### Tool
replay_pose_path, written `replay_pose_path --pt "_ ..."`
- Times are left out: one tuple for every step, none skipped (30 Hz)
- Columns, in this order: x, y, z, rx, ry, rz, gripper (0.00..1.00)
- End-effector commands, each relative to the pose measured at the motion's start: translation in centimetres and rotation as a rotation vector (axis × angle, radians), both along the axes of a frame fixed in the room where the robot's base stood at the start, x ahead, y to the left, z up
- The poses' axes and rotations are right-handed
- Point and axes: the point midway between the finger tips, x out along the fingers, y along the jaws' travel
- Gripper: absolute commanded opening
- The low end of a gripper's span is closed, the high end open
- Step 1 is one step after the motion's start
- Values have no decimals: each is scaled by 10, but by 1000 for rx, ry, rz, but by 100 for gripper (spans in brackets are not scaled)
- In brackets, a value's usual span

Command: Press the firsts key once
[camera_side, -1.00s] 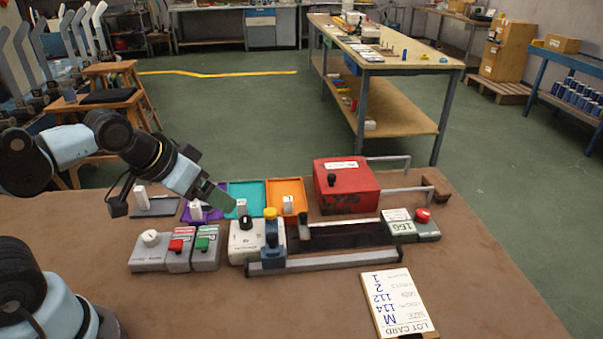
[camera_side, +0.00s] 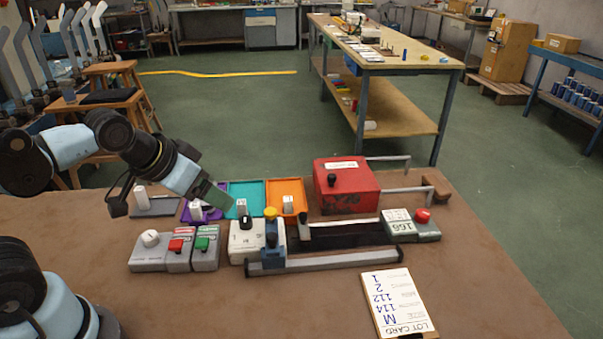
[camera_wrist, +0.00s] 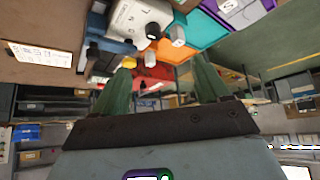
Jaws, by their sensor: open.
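Two keyed grey boxes stand side by side at the left front of the bench: one with a red key (camera_side: 176,245), one with a green key (camera_side: 202,244). Their lettering is too small to read, so I cannot tell which is the firsts key. Both keys look uncovered. My gripper (camera_side: 217,195) is above and behind these boxes, over the coloured trays, touching neither key. In the wrist view my gripper (camera_wrist: 162,85) shows two green fingers apart with nothing held between them. The two keys cannot be made out in the wrist view.
A white box with a black knob (camera_side: 246,222) stands right of the keys, beside a long rail (camera_side: 330,261). Purple, teal (camera_side: 240,189) and orange trays lie behind. A red press box (camera_side: 346,186) stands farther right. The front bench is clear except for a lot card (camera_side: 400,302).

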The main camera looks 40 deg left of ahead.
Motion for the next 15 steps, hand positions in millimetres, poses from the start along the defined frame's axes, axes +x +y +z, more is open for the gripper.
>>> replay_pose_path --pt "0 0 0 0 0 0 67" --pt "0 0 0 0 0 0 62" --pt "0 0 0 0 0 0 56" --pt "0 0 0 0 0 0 52" --pt "0 0 0 0 0 0 47" --pt "0 0 0 0 0 0 41" --pt "0 0 0 0 0 0 36" --pt "0 0 0 0 0 0 32" --pt "0 0 0 0 0 0 26" --pt "0 0 0 0 0 0 21" --pt "0 0 0 0 0 0 16" --pt "0 0 0 0 0 0 10" --pt "0 0 0 0 0 0 6" --pt "0 0 0 0 0 0 1" --pt "0 0 0 0 0 0 0"
